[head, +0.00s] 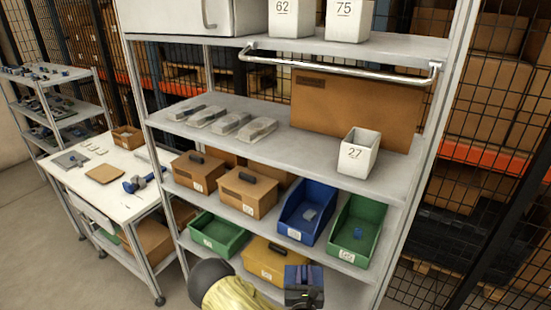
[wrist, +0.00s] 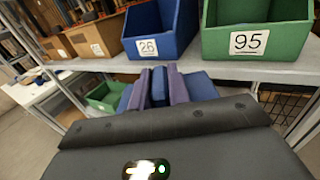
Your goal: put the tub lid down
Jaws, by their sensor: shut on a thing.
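My gripper (head: 305,294) is low in front of the shelf, near the front of the yellow bin (head: 265,260). In the wrist view its purple-grey fingers (wrist: 160,88) are shut on a blue piece (wrist: 201,86), which I take to be the tub lid. Blue shows between the fingers and on both sides of them. In the head view the blue piece (head: 297,273) is small and partly hidden by my gripper. It is held in front of the lower shelf; I cannot tell whether it touches anything.
A white tub numbered 27 (head: 358,154) is above. The white worktable (head: 115,205) has some clear surface.

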